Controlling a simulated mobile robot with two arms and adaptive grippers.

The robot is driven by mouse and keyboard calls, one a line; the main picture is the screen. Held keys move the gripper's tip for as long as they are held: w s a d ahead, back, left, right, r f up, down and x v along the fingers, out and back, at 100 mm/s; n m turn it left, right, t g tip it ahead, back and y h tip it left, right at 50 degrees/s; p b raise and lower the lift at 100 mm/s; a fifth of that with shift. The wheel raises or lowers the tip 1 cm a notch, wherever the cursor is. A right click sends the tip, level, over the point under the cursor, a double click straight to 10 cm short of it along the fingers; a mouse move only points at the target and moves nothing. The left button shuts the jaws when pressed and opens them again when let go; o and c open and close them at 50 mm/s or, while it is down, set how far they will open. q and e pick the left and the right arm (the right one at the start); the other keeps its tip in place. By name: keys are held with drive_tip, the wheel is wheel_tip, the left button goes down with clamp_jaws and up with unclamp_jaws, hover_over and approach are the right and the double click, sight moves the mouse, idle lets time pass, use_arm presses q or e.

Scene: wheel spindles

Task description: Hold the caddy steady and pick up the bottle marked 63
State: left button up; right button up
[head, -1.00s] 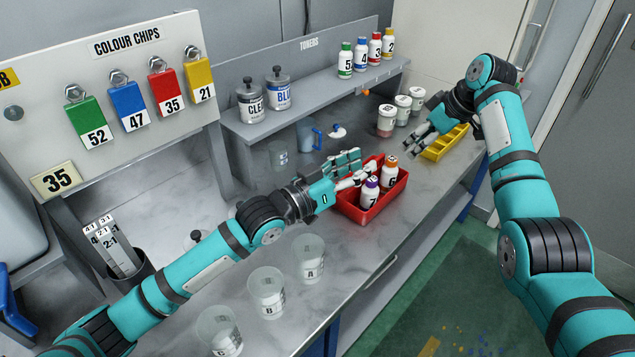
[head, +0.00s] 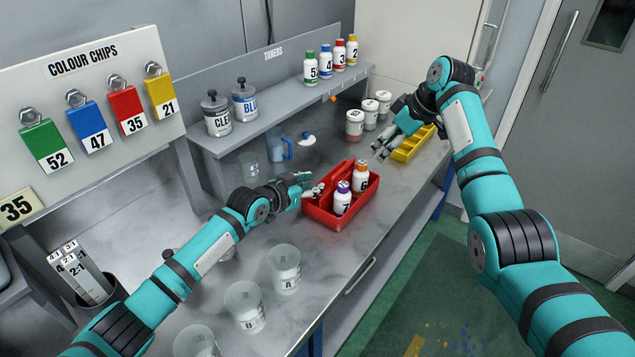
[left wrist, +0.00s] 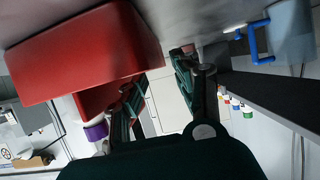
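The red caddy (head: 318,218) stands on the bench in the head view. It holds a white bottle marked 7 with a purple cap (head: 342,200) and a white bottle with an orange cap (head: 361,177), whose label seems to read 6. I cannot read 63 on any bottle. My left gripper (head: 306,184) is at the caddy's left end, fingers apart. In the left wrist view the gripper (left wrist: 158,80) has a clear gap between its fingers, with the caddy's red wall (left wrist: 80,55) beside the left finger. My right gripper (head: 382,153) is open and empty above the bench, right of the caddy.
A yellow tray (head: 405,156) lies beyond my right gripper. Several capped bottles (head: 326,62) and two grey-lidded jars (head: 217,115) stand on the shelf. Lidded pots (head: 355,124) stand near the back. Clear cups (head: 285,268) line the bench front. A blue-handled jug (head: 279,147) stands behind the caddy.

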use_arm(q)
drive_tip(key=shift+x, duration=1.85)
clamp_jaws()
